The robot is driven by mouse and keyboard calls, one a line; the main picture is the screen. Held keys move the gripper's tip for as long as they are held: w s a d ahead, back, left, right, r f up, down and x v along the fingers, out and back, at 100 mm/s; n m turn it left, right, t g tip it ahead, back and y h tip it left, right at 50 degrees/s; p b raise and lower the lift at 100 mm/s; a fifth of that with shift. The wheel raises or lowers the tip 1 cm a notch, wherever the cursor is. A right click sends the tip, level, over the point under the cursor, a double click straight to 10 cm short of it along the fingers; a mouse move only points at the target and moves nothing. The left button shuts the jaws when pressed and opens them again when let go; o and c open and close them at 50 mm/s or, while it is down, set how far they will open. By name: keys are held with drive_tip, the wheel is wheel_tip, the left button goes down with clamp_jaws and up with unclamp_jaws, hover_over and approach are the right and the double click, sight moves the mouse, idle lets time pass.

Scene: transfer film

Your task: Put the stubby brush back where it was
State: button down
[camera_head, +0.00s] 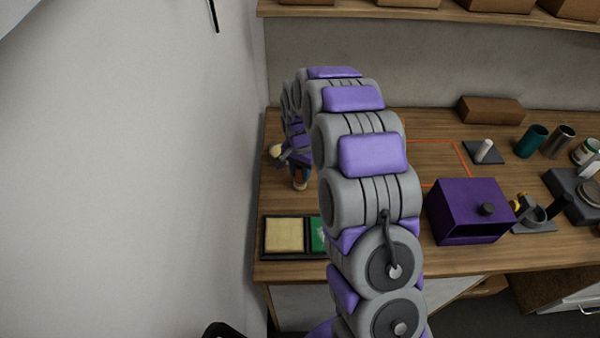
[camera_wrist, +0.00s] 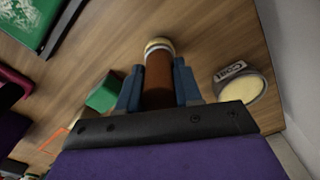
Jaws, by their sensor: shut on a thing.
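The stubby brush (camera_wrist: 158,78) has a brown cylindrical body and a pale rounded end. It sits between the blue fingers of my gripper (camera_wrist: 158,88) in the wrist view. The gripper is shut on it, one finger on each side. In the head view my gripper (camera_head: 298,166) is over the left part of the table, and the brush (camera_head: 300,184) shows below it, partly hidden by my arm. I cannot tell whether the brush touches the table.
A round cream-topped item with a label (camera_wrist: 245,88) stands right of the brush, a green block (camera_wrist: 104,94) left of it. A dark tray (camera_head: 265,252) holds cream and green pads. A purple box (camera_head: 466,212) stands right of my arm. The wall is close on the left.

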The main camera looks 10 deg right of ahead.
drive_tip(key=shift+a+f, duration=0.15)
drive_tip(key=shift+f, duration=0.3)
drive_tip(key=shift+d, duration=0.5)
drive_tip(key=c, duration=0.8)
unclamp_jaws()
drive_tip(key=shift+w+d, duration=0.15)
drive_tip(key=shift+d, duration=0.25)
drive_tip(key=shift+o, duration=0.2)
drive_tip(key=shift+a, duration=0.55)
drive_tip(key=shift+a+r, duration=0.15)
drive_tip(key=shift+r, duration=0.4)
drive_tip(key=r, duration=0.3)
drive_tip(key=r+p, duration=0.1)
drive_tip(key=r, duration=0.7)
drive_tip(key=shift+d+p, duration=0.4)
drive_tip(key=shift+a, duration=0.15)
drive_tip(key=shift+s+a+r, duration=0.1)
drive_tip(key=shift+s+a, duration=0.05)
drive_tip(key=shift+s, duration=0.1)
drive_tip(key=s+r+n+g, duration=0.15)
drive_tip(key=s+r, duration=0.25)
drive_tip(key=s, duration=0.6)
drive_tip(key=s+r+n+t, duration=0.1)
drive_tip(key=s+r+n, duration=0.3)
drive_tip(key=s, duration=0.7)
drive_tip(key=s+n+g, duration=0.1)
drive_tip(key=s+n, duration=0.1)
drive_tip(key=s, duration=1.9)
drive_tip(key=shift+n, duration=0.35)
